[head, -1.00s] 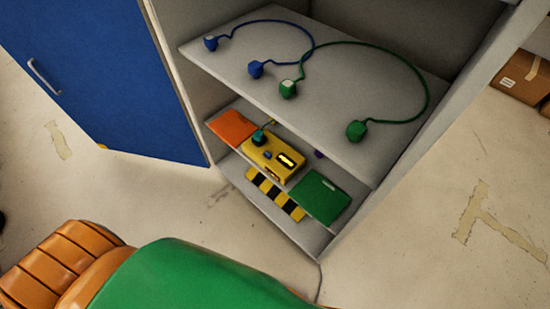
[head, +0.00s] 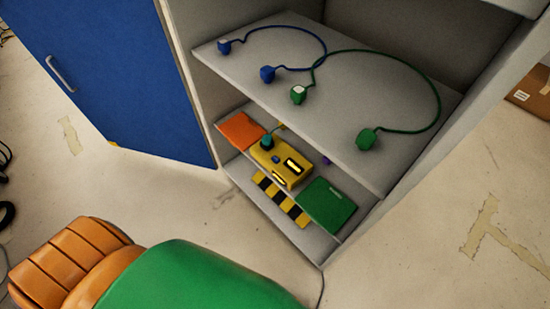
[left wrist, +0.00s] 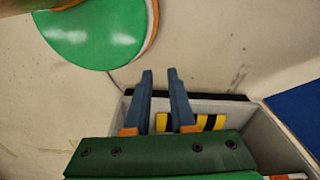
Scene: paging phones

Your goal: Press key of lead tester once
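The lead tester (head: 268,160) is a yellow box on the cabinet's lower shelf. A teal plug (head: 267,142) sits at its back left end, a small blue key-like button (head: 275,160) is on its top, and it has a dark window with a lit yellow mark. In the left wrist view my left gripper (left wrist: 160,73) shows two blue fingers with a gap between them and nothing held. It points over the floor past the cabinet, and the tester is not visible there. My right gripper is in neither current view.
The upper shelf (head: 330,110) overhangs the tester and carries a blue lead (head: 267,74) and a green lead (head: 367,138). Orange (head: 240,131) and green (head: 328,203) flat pieces flank the tester. A yellow-black strip (head: 282,203) lies in front. The blue door (head: 115,75) stands open left.

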